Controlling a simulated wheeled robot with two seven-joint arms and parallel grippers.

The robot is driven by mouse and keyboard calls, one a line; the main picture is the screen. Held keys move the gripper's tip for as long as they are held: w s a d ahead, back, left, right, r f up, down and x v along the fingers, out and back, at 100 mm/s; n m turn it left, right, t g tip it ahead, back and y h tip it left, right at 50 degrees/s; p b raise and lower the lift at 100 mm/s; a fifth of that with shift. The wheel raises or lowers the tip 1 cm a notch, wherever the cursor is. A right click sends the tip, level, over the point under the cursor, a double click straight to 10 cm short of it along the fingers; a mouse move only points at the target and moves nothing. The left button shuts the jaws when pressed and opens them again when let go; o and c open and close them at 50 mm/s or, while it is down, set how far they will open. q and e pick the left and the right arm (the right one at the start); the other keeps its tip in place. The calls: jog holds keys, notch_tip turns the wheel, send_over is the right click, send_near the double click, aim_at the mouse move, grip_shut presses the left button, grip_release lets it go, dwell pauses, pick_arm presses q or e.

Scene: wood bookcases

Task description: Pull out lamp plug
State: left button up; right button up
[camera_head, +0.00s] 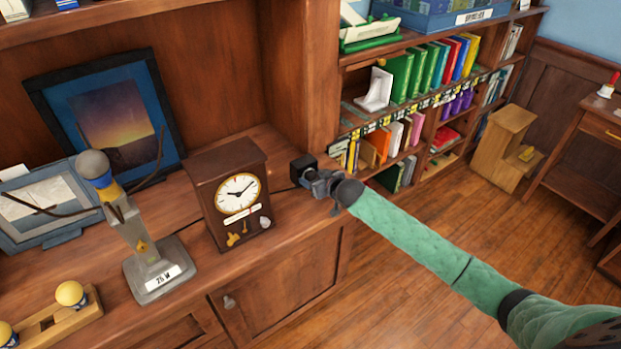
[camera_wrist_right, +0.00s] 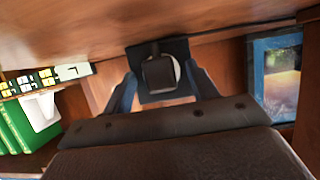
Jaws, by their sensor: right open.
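A black plug (camera_wrist_right: 159,73) sits in a dark square socket plate with a pale round face in the right wrist view. In the head view the dark socket block (camera_head: 303,169) stands at the right end of the cabinet top, beside the clock. My right gripper (camera_head: 318,180) is open at that block. In the wrist view its two fingers stand on either side of the plug, with no clear contact visible. My left gripper is not in view.
A brown clock (camera_head: 232,195) stands close left of the socket. A framed picture (camera_head: 110,115) leans behind the lamp. A wooden holder with yellow bulbs (camera_head: 70,294) lies at front left. A bookshelf (camera_head: 405,120) stands right; the floor is open at lower right.

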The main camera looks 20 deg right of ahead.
jog(key=shift+p, duration=0.65)
dwell(1.2)
grip_shut()
jog(key=shift+s+d+p, duration=0.3)
jog(key=shift+s+p, duration=0.15)
jog(key=shift+s, duration=0.45)
jog(key=shift+s+d+p, duration=0.35)
jog(key=shift+s+p, duration=0.05)
jog(key=shift+s, duration=0.55)
jog(key=shift+s+d+p, duration=0.3)
jog(key=shift+s+p, duration=0.15)
jog(key=shift+s, duration=0.45)
